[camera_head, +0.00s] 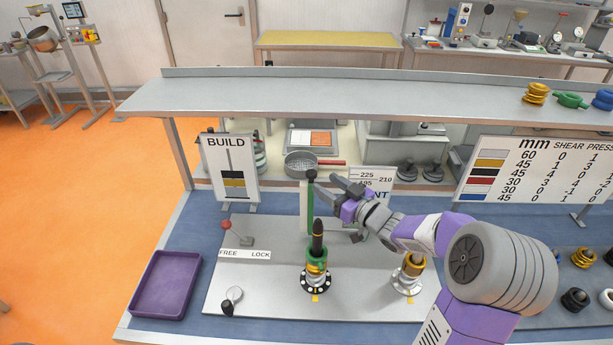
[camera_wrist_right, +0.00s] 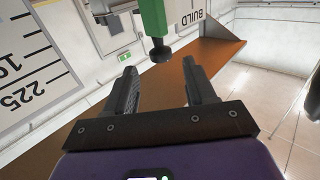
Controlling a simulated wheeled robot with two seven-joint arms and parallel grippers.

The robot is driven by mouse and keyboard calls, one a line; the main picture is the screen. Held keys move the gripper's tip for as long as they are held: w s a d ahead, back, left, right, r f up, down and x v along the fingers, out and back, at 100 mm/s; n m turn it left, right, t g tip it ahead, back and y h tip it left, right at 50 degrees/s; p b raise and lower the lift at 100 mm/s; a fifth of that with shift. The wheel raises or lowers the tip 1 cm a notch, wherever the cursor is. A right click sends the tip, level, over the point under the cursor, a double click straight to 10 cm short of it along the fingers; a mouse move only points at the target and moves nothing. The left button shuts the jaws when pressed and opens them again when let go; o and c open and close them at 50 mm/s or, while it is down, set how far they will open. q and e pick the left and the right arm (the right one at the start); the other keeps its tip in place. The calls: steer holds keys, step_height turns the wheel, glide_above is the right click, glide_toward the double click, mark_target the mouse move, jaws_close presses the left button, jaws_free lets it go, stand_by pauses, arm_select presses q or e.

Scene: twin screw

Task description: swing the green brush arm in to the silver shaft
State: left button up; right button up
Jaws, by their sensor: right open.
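The green brush arm (camera_head: 310,212) stands near the back of the grey plate, with a black knob (camera_head: 311,175) at its end. My right gripper (camera_head: 325,188) is open close to the knob, on its right. In the right wrist view the knob (camera_wrist_right: 160,50) sits just beyond the gap between the open fingers (camera_wrist_right: 160,78), with the green arm (camera_wrist_right: 153,18) behind it; no contact shows. Silver metal shows at the base of the right-hand post (camera_head: 407,283), under gold rings; I cannot tell which post is the silver shaft. My left gripper is out of view.
A black-tipped post (camera_head: 318,236) with green and gold rings stands in front of the brush arm. A red-knobbed lever (camera_head: 227,226) is by the FREE/LOCK label. A purple tray (camera_head: 148,287) lies left, and a shelf (camera_head: 350,95) spans the back.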

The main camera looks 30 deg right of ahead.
mark_target(315, 176)
steer(key=x, duration=0.7)
steer(key=shift+r, duration=0.15)
jaws_close()
